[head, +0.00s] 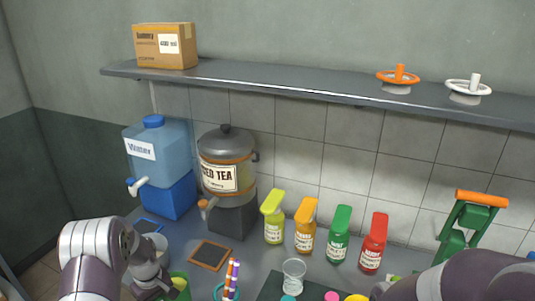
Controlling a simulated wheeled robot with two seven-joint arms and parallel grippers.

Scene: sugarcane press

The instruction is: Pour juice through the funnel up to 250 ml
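A clear cup (293,275) stands upright near the bottom middle of the head view; I cannot read any marks on it. Juice-type bottles stand in a row behind it: yellow-green (273,218), orange (306,228), green (338,235) and red (373,245). I cannot make out a funnel. My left gripper (152,287) is low at the left, beside a green container (180,286); its fingertips are too unclear to tell open from shut. My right arm crosses the bottom right corner, and its gripper is outside the picture.
A blue water dispenser (160,155) and an iced tea dispenser (226,155) stand at the back left. A green press with an orange handle (482,198) is at the right. A small dark board (211,255) and a holder with striped straws (231,280) lie between. A shelf (300,85) runs above.

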